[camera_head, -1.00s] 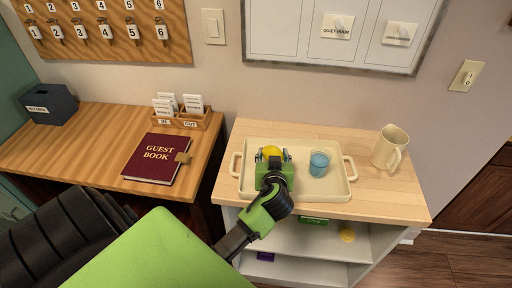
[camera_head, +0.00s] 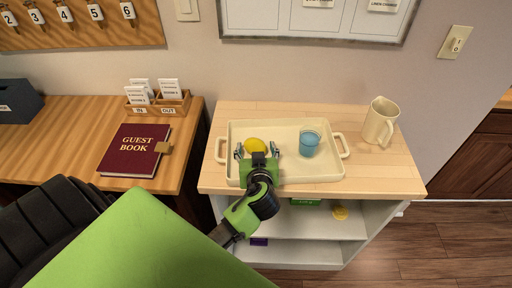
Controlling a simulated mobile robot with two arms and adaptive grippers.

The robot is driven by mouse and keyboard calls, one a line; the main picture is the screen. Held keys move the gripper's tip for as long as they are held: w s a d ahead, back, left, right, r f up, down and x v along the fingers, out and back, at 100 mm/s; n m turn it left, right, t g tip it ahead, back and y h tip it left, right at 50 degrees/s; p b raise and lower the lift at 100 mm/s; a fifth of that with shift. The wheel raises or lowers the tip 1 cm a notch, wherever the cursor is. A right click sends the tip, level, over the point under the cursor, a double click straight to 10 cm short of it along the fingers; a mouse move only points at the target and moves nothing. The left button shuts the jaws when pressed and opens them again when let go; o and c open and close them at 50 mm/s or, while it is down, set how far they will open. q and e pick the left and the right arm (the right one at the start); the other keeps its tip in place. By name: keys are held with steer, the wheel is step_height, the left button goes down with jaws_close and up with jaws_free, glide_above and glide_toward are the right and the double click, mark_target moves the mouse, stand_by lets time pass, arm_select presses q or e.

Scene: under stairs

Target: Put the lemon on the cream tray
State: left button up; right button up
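The yellow lemon (camera_head: 255,145) is on the cream tray (camera_head: 322,171), toward its left side. The tray has two handles and lies on the light wooden top of a shelf unit. My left gripper (camera_head: 257,150) is just in front of the lemon, its fingers spread wide with one to each side of the fruit and gaps between. The gripper hides the near edge of the lemon. My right gripper is not in view.
A blue cup (camera_head: 309,143) stands on the tray, right of the lemon. A cream pitcher (camera_head: 380,121) stands at the right of the shelf top. A guest book (camera_head: 134,150) and a card holder (camera_head: 158,103) are on the desk at left.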

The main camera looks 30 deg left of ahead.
arm_select(q)
steer(key=shift+w+a+f, duration=0.1)
steer(key=shift+w+a, duration=0.05)
steer(key=shift+w, duration=0.05)
steer(key=shift+s, duration=0.1)
steer(key=b+v, duration=0.2)
steer(key=v, duration=0.9)
steer(key=shift+s+b, duration=0.1)
steer(key=shift+b, duration=0.2)
steer(key=shift+s+d+r, duration=0.2)
steer(key=shift+d+r, duration=0.05)
steer(key=shift+d, duration=0.1)
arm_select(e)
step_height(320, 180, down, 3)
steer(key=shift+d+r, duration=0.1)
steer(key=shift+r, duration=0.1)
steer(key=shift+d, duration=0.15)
arm_select(q)
steer(key=shift+f, duration=0.1)
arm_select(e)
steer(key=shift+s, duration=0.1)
